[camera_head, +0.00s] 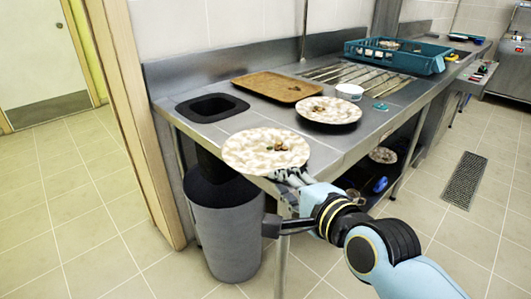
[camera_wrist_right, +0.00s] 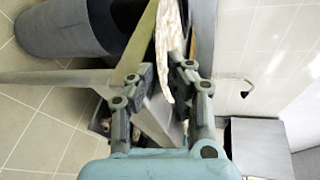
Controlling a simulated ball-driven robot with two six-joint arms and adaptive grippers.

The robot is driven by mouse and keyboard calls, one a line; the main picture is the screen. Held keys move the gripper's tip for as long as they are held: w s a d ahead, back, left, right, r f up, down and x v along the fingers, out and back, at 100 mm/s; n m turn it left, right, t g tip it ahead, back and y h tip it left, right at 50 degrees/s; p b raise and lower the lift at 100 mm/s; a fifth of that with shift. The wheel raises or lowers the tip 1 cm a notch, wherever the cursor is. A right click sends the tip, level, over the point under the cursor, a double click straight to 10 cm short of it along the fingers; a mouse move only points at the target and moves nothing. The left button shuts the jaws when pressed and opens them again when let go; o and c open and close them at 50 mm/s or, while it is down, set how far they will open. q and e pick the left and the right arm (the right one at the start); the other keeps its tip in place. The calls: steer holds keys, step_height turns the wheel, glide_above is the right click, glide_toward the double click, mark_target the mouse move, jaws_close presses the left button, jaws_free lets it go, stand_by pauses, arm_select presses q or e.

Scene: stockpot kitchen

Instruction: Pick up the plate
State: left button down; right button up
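A cream, mottled plate (camera_head: 265,152) with a few food scraps overlaps the near left corner of the metal counter. I cannot tell whether it rests on the counter or is raised. My right gripper (camera_head: 288,177) is at its near rim. In the right wrist view the plate (camera_wrist_right: 170,42) shows nearly edge-on, its rim between the fingers of my right gripper (camera_wrist_right: 166,72). The fingers stand apart, with a gap between the plate and the left finger. A second similar plate (camera_head: 329,110) with scraps lies farther along the counter. My left gripper is not in view.
A grey bin (camera_head: 223,225) stands under the counter's left end, below a black-rimmed opening (camera_head: 212,107). A brown tray (camera_head: 275,87), a white bowl (camera_head: 349,91) and a teal crate (camera_head: 397,56) are on the counter (camera_head: 215,130). Another plate (camera_head: 383,155) is on the lower shelf. Floor at left is clear.

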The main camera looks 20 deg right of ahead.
steer(key=x, duration=0.5)
steer(key=shift+f, duration=0.1)
steer(key=shift+s, duration=0.1)
steer(key=shift+a, duration=0.1)
jaws_close()
